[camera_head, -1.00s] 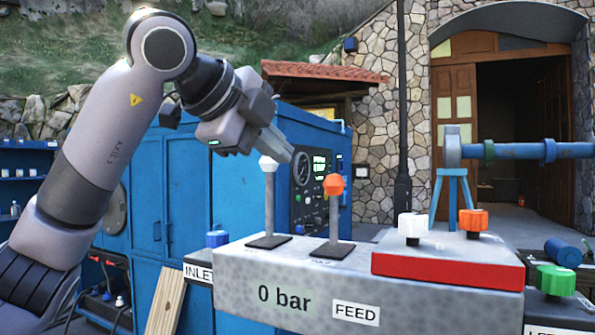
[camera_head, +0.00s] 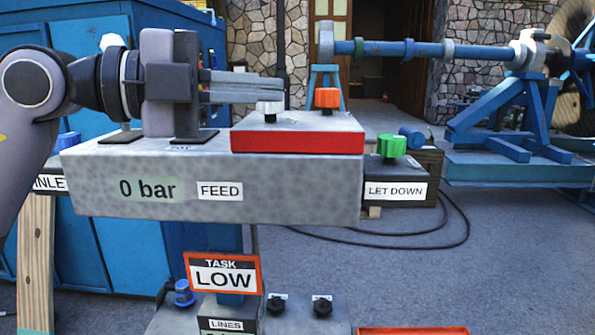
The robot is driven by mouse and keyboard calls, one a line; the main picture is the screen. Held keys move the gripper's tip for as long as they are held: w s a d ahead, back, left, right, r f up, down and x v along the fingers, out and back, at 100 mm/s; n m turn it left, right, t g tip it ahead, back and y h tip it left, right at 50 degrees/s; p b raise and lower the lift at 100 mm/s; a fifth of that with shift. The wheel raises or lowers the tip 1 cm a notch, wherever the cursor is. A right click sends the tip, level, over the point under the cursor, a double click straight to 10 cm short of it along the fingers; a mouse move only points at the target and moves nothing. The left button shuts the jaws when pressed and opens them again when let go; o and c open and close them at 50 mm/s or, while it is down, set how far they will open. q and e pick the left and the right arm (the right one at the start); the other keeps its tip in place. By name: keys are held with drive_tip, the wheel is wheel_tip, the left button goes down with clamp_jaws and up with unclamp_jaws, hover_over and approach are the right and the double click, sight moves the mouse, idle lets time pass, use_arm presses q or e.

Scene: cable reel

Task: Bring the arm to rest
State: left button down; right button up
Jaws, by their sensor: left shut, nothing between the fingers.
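My left arm comes in from the left. Its gripper (camera_head: 280,88) points right, with its fingers together and nothing between them. It shows in front of the back part of the grey control block (camera_head: 285,193), over the red-edged plate, close to the white knob (camera_head: 269,109); I cannot tell whether it touches anything. The orange knob (camera_head: 327,98) stands to the right of the fingertips. The two levers on the block are mostly hidden behind my gripper and wrist; a white lever tip (camera_head: 112,41) shows above the wrist. My right gripper is not in view.
A green knob (camera_head: 391,146) sits on the LET DOWN box (camera_head: 394,190) at the right. A TASK LOW sign (camera_head: 223,274) stands in front below. A blue reel stand (camera_head: 500,115) with a shaft is at the back right. Black hose lies on the open ground.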

use_arm(q)
drive_tip(key=w+a+f+n+t+y, duration=0.2)
drive_tip(key=a+f+n+t+y, duration=0.6)
drive_tip(key=f+n, duration=0.5)
drive_tip(key=w+a+f+n+t+y, duration=0.2)
drive_tip(key=a+f+n+t+y, duration=0.7)
drive_tip(key=n, duration=0.8)
drive_tip(key=s+a+f+g, duration=0.2)
drive_tip(key=s+f+g, duration=0.3)
drive_tip(key=f, duration=0.6)
drive_tip(key=s+a+f+g, duration=0.1)
drive_tip(key=s+f+g, duration=0.45)
drive_tip(key=f, duration=0.55)
drive_tip(key=s+d+f+m+g+h, duration=0.1)
drive_tip(key=s+f+g, duration=0.75)
drive_tip(key=s, duration=0.65)
drive_tip(key=w+d+f+t+h+p, duration=0.2)
drive_tip(key=w+d+f+t+p, duration=0.1)
drive_tip(key=w+f+t+p, duration=0.1)
drive_tip(key=w+f+t, duration=0.1)
drive_tip(key=w+t, duration=0.1)
drive_tip(key=t, duration=0.1)
drive_tip(key=shift+p, duration=0.3)
